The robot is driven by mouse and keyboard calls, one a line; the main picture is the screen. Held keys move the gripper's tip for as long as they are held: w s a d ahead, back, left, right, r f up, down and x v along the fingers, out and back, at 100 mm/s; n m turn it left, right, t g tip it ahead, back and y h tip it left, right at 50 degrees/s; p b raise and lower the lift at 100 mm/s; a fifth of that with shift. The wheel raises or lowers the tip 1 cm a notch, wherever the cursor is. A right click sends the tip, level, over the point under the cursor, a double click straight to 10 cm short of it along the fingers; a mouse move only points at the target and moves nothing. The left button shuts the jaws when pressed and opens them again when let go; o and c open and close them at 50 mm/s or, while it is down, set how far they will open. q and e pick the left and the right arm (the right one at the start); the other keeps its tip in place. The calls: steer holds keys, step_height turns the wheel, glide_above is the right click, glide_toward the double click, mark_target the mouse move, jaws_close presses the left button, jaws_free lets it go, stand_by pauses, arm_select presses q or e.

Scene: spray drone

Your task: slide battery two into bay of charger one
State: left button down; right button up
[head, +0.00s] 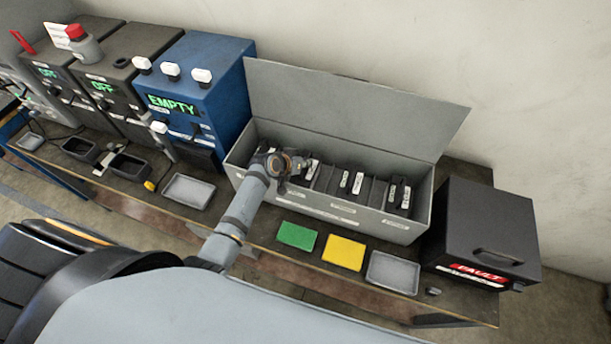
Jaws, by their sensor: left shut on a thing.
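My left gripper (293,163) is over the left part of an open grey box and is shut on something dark. A dark battery with a white label (312,169) shows right beside the gripper; I cannot tell whether it is the one held, or read its number. More dark batteries stand in the middle (352,182) and right (399,194) compartments. Two dark charger-like units (109,87) with green "OFF" displays stand at the left. I cannot tell which is charger one, and their bays are not clear. My right gripper is not in view.
The grey box (372,222) has a raised lid (355,105). A blue unit (213,80) reading "EMPTY" stands left of it, a black "FAULT" box (490,225) right. Green (297,236), yellow (344,253) and grey (393,272) pads or trays lie in front. A grey tray (188,191) lies before the blue unit.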

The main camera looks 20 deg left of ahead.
arm_select(q)
steer(key=shift+w+r, duration=0.25)
